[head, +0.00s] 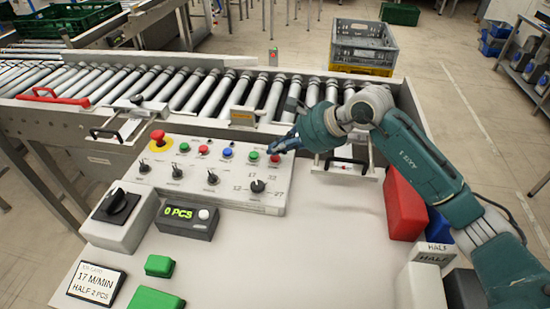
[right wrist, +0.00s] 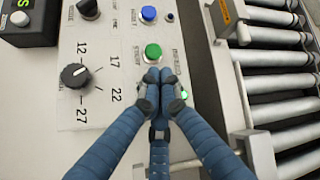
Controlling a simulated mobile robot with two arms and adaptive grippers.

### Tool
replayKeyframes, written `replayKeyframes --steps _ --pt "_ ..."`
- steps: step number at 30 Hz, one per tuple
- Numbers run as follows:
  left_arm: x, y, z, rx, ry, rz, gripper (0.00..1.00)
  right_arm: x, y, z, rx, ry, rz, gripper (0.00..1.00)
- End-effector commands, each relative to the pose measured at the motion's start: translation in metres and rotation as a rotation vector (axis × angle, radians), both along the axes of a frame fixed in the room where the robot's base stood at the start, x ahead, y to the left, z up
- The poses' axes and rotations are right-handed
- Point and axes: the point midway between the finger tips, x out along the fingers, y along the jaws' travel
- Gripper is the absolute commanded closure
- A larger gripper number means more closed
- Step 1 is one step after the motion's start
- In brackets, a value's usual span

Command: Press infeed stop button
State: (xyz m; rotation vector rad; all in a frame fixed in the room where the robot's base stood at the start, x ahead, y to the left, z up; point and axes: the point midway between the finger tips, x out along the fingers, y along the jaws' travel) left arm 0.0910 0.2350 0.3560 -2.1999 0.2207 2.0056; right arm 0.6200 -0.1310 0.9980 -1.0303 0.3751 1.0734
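The control panel (head: 215,185) stands on the white console, with a row of small coloured buttons. The red button (head: 275,158) at the row's right end sits beside the green start button (head: 253,155), also seen in the right wrist view (right wrist: 153,51). My right gripper (head: 284,145) is over the panel's right end, just above the red button, its fingertips brought together and empty. In the right wrist view the fingertips (right wrist: 158,78) cover the spot beside the green button, so the red button is hidden. I cannot tell whether they touch it. My left gripper is not in view.
A red emergency knob (head: 158,137) and several black dials, including one by the gripper (right wrist: 74,75), share the panel. The roller conveyor (head: 190,88) runs behind it. A counter (head: 187,218) reads 0 PCS. A red bin (head: 403,205) stands right. The console's middle is clear.

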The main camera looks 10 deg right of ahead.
Motion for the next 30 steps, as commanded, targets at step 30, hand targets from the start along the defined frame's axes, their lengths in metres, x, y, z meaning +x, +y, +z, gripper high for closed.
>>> replayKeyframes --steps 30 --pt "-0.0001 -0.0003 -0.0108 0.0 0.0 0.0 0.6 0.0003 -0.0005 -0.0078 -0.001 -0.001 0.0 1.0"
